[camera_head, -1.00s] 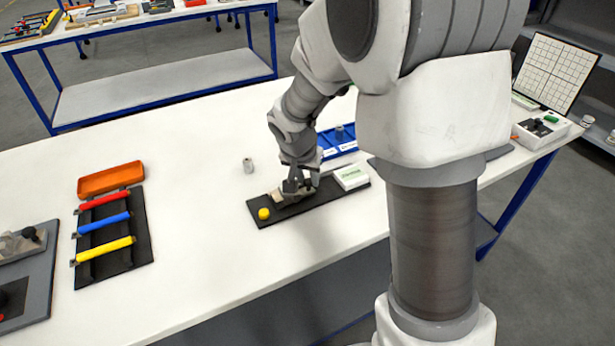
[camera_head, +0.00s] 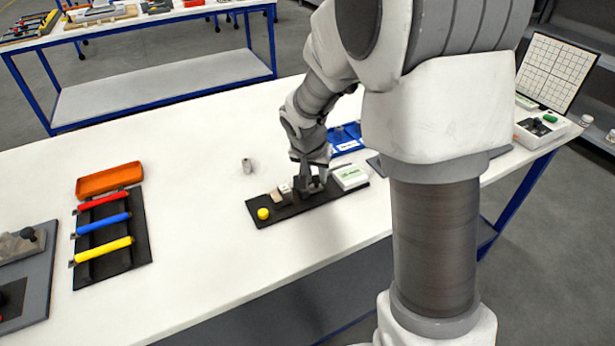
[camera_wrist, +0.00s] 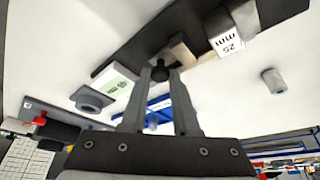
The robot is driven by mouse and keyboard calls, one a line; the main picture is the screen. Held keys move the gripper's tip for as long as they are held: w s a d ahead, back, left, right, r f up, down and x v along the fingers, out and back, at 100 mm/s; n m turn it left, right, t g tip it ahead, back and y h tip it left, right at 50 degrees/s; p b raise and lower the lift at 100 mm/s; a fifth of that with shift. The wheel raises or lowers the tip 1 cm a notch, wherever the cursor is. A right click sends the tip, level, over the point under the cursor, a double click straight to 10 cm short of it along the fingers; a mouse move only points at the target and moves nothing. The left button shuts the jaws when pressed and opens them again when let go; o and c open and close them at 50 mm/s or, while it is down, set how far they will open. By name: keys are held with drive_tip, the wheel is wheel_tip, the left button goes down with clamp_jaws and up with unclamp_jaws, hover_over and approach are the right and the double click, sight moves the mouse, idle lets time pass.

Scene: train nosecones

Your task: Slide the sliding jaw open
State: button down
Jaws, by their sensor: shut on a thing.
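The jaw fixture has a long black base plate (camera_head: 328,198) on the white table. My gripper (camera_head: 312,183) is low over its right half. In the wrist view, my gripper's fingers (camera_wrist: 161,73) are shut on the dark knob (camera_wrist: 159,71) of the sliding jaw. The sliding jaw's beige block (camera_wrist: 183,52) stands just beyond the knob. A white-faced block marked 25 mm (camera_wrist: 228,43) stands to the right of it, with a gap between them. In the head view, a pale block (camera_head: 281,197) stands left of my gripper, while the sliding jaw is mostly hidden by my fingers.
A yellow button (camera_head: 263,214) is at the plate's left end and a white box (camera_head: 350,177) at its right end. A grey cylinder (camera_head: 247,166) and a blue tray (camera_head: 346,138) stand behind. A rack of coloured handles (camera_head: 112,240) is at the left.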

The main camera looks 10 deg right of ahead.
drive_tip(key=shift+w+d, duration=0.1)
drive_tip(key=shift+d, duration=0.25)
drive_tip(key=c, duration=0.7)
unclamp_jaws()
drive_tip(key=shift+o, duration=0.2)
drive_tip(key=shift+r, duration=0.1)
drive_tip(key=shift+a+r, duration=0.1)
drive_tip(key=shift+r, duration=0.15)
drive_tip(key=p+v, duration=0.2)
drive_tip(key=v, duration=1.4)
drive_tip(key=shift+s+r, duration=0.3)
